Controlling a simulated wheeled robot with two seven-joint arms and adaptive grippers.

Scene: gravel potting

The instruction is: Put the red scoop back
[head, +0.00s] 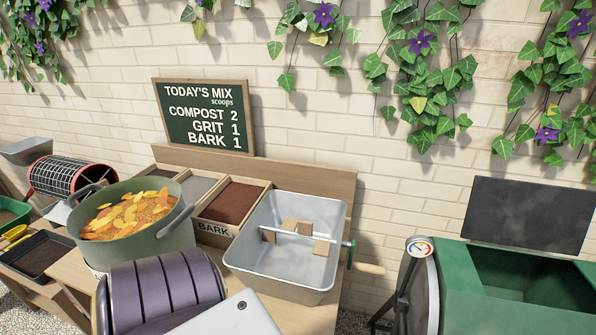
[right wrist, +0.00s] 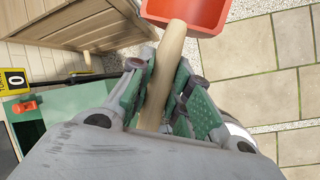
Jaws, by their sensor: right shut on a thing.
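The red scoop (right wrist: 190,12) shows at the top of the right wrist view, partly cut off by the picture edge. Its wooden handle (right wrist: 165,70) runs down between the green-padded fingers of my right gripper (right wrist: 163,90). The right gripper is shut on this handle. The scoop is held in the air above paving. In the head view neither the scoop nor either gripper can be seen.
A bench holds a wooden bin box (head: 215,229) marked BARK, a green pot (head: 160,248) of orange scraps and a metal tub (head: 270,271) with a rod across it. A chalkboard (head: 205,117) stands behind. A green open container (head: 520,305) is at right.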

